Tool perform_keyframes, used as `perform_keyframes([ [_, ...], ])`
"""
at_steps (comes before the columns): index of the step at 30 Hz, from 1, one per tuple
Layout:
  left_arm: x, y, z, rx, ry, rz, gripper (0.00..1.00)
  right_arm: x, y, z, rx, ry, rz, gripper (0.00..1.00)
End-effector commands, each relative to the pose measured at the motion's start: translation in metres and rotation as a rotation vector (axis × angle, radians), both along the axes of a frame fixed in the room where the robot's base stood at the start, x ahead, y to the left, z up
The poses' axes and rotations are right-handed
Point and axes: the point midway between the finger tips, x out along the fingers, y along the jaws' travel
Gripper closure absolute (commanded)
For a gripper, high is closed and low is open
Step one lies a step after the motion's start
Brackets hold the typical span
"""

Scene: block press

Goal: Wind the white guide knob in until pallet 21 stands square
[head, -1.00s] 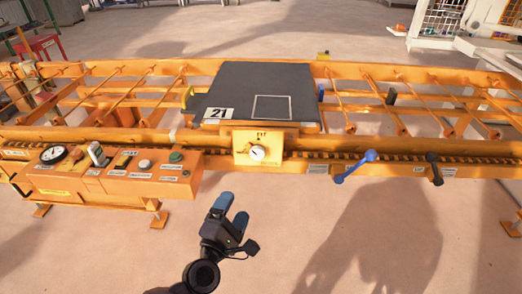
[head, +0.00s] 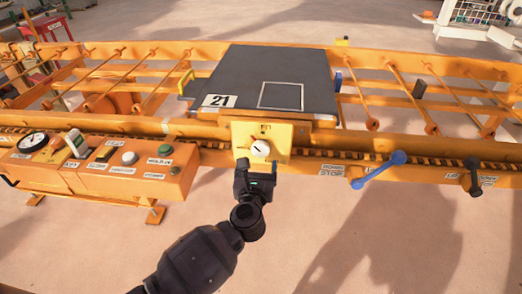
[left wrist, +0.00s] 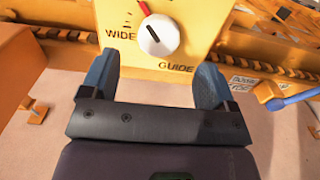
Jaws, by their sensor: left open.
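The white guide knob (head: 260,148) sits on a yellow plate (head: 280,132) on the front rail. In the left wrist view the knob (left wrist: 158,35) has a dark pointer line, a red mark at its upper left, and the words WIDE and GUIDE beside it. My left gripper (head: 256,165) is just in front of the plate; in the left wrist view its blue fingers (left wrist: 155,78) are open and empty, below the knob and apart from it. Pallet 21 (head: 243,80), a dark slab with a white number label, lies on the conveyor above the plate. My right gripper is not in view.
An orange control box (head: 100,165) with a gauge, switches and buttons stands left of the plate. A blue lever (head: 378,170) and a black lever (head: 473,177) stick out on the right. Orange rollers flank the pallet. The floor in front is clear.

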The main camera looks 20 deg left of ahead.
Motion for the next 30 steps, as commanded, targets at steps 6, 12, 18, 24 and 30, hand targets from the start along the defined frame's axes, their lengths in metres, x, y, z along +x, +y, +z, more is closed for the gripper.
perform_keyframes([
  [6, 0.034, 0.010, -0.004, 0.004, 0.004, -0.001, 0.19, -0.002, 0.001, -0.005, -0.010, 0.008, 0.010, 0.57],
  [12, 0.056, 0.016, -0.004, 0.003, 0.004, -0.001, 0.19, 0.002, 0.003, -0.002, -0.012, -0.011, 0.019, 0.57],
  [18, 0.066, 0.019, -0.002, 0.001, 0.002, -0.001, 0.19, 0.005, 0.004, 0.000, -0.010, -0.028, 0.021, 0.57],
  [24, 0.067, 0.020, -0.001, 0.002, 0.002, 0.000, 0.19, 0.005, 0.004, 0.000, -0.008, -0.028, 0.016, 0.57],
  [30, 0.067, 0.020, -0.001, 0.002, 0.002, 0.000, 0.36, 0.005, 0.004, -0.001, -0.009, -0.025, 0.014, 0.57],
])
